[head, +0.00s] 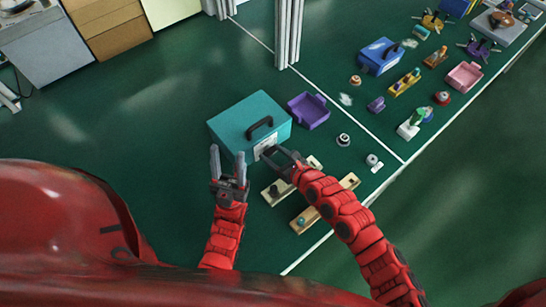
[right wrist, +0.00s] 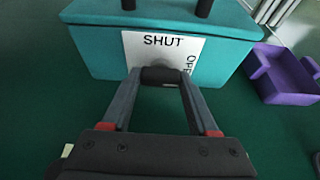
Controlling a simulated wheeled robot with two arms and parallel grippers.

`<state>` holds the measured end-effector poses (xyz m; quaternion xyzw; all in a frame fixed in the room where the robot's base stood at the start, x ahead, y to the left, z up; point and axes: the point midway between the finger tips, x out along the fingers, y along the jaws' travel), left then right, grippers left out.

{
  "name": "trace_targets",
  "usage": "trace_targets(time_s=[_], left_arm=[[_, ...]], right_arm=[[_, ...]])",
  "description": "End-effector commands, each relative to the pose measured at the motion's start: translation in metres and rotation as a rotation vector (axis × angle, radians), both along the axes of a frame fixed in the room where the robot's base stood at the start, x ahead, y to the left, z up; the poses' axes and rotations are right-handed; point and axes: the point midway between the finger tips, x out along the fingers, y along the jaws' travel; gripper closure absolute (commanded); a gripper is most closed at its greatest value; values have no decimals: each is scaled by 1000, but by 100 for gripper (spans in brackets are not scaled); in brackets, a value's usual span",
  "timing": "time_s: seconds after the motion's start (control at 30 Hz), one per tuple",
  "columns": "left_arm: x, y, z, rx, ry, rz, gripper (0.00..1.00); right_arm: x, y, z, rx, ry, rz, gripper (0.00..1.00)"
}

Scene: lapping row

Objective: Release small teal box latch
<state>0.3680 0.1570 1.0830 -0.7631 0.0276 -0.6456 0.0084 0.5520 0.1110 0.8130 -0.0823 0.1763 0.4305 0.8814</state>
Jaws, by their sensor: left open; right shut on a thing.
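The small teal box (head: 240,116) stands on the green surface with its lid down and a black handle (head: 260,128) on top. It also fills the top of the right wrist view (right wrist: 90,38). Its front has a white plate (right wrist: 190,48) reading "SHUT" along the top and a partly hidden word, "OP...", down the right side. My right gripper (head: 272,157) is at this front, shut on the dark latch knob (right wrist: 160,75) below "SHUT". My left gripper (head: 229,165) is open and empty, left of the right one, just in front of the box.
A purple tray (head: 309,111) stands right of the box. Wooden bases with knobs (head: 308,218) lie in front, near my right forearm. A grey post (head: 288,35) rises behind. A blue box (head: 380,57) and several small parts lie further right. The surface left of the box is clear.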

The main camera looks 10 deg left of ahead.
Motion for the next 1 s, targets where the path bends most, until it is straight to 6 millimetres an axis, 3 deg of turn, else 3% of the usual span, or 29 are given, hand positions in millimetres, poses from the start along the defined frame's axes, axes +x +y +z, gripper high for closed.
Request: trace_targets(time_s=[0.3, 0.33, 0.4, 0.77, 1.0], left_arm=[[0, 0, 0, 0, 0, 0, 50], [0, 0, 0, 0, 0, 0, 50], [0, 0, 0, 0, 0, 0, 50], [0, 0, 0, 0, 0, 0, 50], [0, 0, 1, 0, 0, 0, 50]], right_arm=[[0, -1, 0, 4, 10, -1, 96], [0, -1, 0, 3, 9, -1, 36], [0, -1, 0, 4, 9, -1, 28], [-2, -4, 2, 3, 6, 0, 28], [-24, -34, 17, 2, 4, -2, 28]])
